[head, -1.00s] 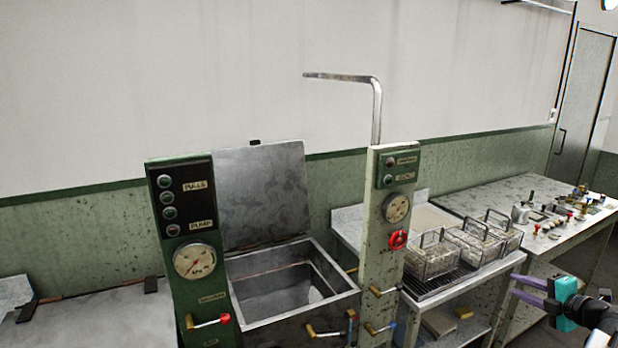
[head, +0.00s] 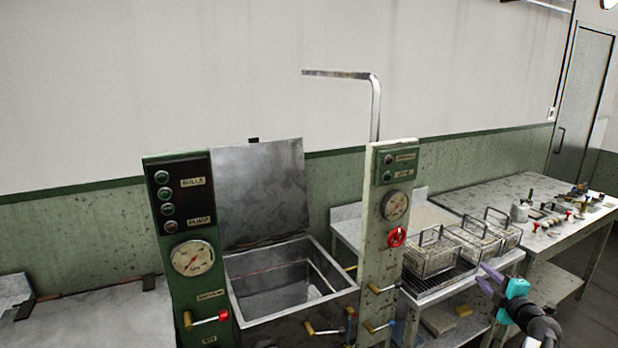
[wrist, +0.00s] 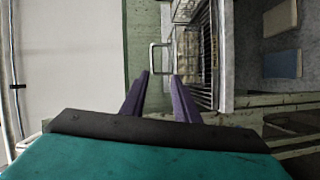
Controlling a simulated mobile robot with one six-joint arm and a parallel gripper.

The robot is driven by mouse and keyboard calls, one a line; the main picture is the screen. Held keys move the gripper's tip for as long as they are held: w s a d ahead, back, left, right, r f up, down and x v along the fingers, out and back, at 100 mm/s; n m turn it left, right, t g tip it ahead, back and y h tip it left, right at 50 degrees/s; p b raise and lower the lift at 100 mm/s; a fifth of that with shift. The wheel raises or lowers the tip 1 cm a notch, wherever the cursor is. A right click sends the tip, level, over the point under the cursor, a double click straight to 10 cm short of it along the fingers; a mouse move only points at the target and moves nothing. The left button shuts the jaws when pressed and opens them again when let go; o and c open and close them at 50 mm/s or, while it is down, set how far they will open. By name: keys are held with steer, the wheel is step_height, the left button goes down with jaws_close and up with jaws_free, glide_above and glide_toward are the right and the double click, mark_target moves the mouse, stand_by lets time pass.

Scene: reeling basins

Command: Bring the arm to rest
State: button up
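My gripper (head: 483,279) is at the lower right of the head view, in front of the rack table with the wire baskets. In the wrist view its two purple fingers (wrist: 160,92) stand apart with nothing between them. A wire basket with pale contents (wrist: 187,55) lies beyond the fingertips in the wrist view, apart from them. The fingers are partly seen edge-on in the head view.
A steel basin (head: 290,290) with its lid raised stands between a green control column (head: 185,260) and a cream column (head: 388,255). Several wire baskets (head: 430,257) stand on a rack. A bench (head: 560,250) with small valves is at right. The floor at far right is clear.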

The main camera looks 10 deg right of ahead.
steer(key=w+a+f+m+g+h+b, duration=0.15)
steer(key=a+f+m, duration=0.25)
steer(key=f, duration=0.5)
steer(key=w+a+f+m+g+h, duration=0.25)
steer(key=a+f+m, duration=0.2)
steer(key=f, duration=0.35)
steer(key=s+a+f+m+g+y, duration=0.1)
steer(key=s+a+f+m+g, duration=0.2)
steer(key=a+f, duration=0.5)
steer(key=s+a+f+m+g+b, duration=0.1)
steer(key=s+a+f+g, duration=0.3)
steer(key=f, duration=0.6)
steer(key=s+a+f+m+g+y, duration=0.1)
steer(key=s+a+f+m+g, duration=0.1)
steer(key=s+a+f, duration=0.5)
steer(key=s+a+f+g+y, duration=0.2)
steer(key=s+a+f+g, duration=0.2)
steer(key=s+a, duration=0.8)
steer(key=s+a+f+g+y+b, duration=0.1)
steer(key=s+a+f+g, duration=0.4)
steer(key=s+a, duration=0.7)
step_height(320, 180, down, 2)
steer(key=shift+s+a+y, duration=0.25)
steer(key=shift+a+y, duration=0.1)
steer(key=shift+y, duration=0.45)
steer(key=shift+d, duration=0.1)
